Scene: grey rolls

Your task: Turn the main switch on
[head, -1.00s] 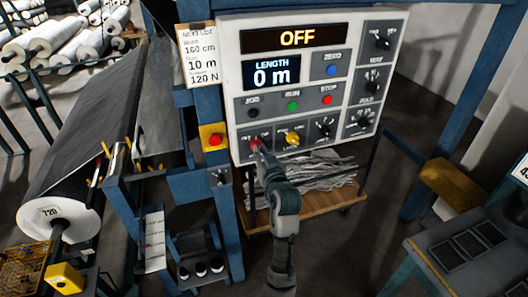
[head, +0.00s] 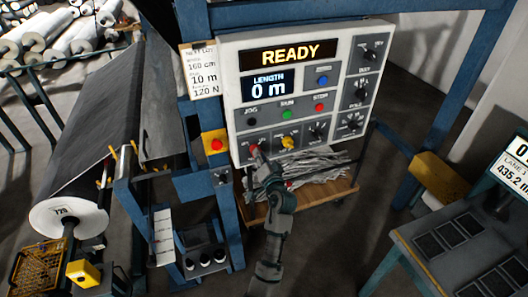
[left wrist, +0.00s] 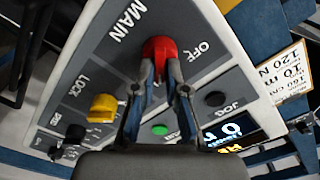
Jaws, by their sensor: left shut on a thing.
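The control panel (head: 240,104) stands upright on a blue frame, and its top display (head: 282,53) reads READY. The red main switch knob (left wrist: 158,50) shows in the left wrist view beside the words MAIN and OFF. In the head view the knob (head: 253,149) is at the panel's lower left, mostly covered by my gripper. My left gripper (left wrist: 160,72) is shut on the red knob, with a fingertip on each side of it. My left arm reaches up to it from below. My right gripper is not in view.
A yellow LOCK knob (head: 287,142) sits just right of the main switch. A red button on a yellow box (head: 216,144) is on the post to the left. A cart with crumpled grey material (head: 315,168) stands below the panel. A large grey roll (head: 100,130) is at left.

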